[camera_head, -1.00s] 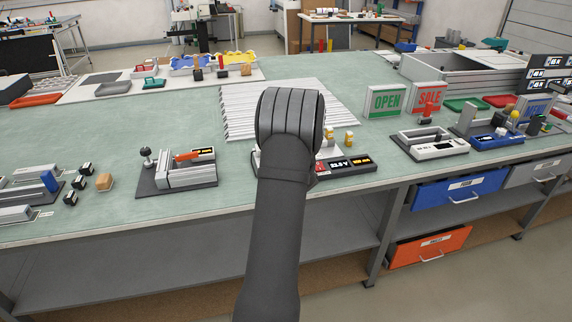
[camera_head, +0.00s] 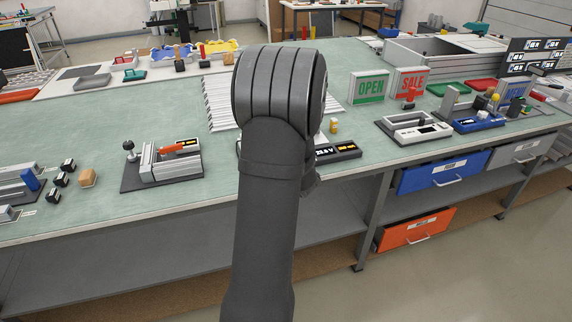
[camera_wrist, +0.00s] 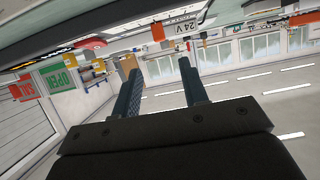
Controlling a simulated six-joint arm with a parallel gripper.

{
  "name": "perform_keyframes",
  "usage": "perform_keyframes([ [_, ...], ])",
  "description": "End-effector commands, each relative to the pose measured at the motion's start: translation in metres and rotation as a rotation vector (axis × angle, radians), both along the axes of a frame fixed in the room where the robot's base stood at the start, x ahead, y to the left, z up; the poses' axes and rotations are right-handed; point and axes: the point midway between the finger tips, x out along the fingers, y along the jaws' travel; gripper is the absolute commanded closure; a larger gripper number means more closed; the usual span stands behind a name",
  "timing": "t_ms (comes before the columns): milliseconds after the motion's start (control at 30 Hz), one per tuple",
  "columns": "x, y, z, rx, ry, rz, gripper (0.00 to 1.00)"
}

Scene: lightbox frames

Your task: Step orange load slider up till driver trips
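A dark unit (camera_head: 335,152) with lit readouts, one showing volts, sits partly behind my arm. I cannot tell which of these carries the load slider; part of the second unit is hidden. My gripper (camera_wrist: 160,66) is open and empty in the wrist view, its two fingers apart. It is hidden behind my arm in the head view. An orange block (camera_wrist: 158,32) and a "24 V" label (camera_wrist: 178,27) show beyond the fingers.
The OPEN sign (camera_head: 368,87) and SALE sign (camera_head: 410,82) stand right of my arm. A grey device (camera_head: 413,127) and a blue tray (camera_head: 480,122) lie further right. Bare green bench surrounds the handled fixture.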

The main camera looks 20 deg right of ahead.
Motion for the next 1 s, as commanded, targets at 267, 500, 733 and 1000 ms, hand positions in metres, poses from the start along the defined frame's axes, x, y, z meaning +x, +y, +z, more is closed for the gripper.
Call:
perform_keyframes([
  [267,-0.039,-0.001,0.017,-0.001,-0.001,-0.002,0.60],
  [500,-0.048,0.000,0.020,0.000,0.000,0.001,0.60],
  [733,-0.048,0.000,0.020,0.000,0.000,0.001,0.60],
  [1000,-0.044,0.000,0.018,0.000,0.000,0.001,0.60],
])
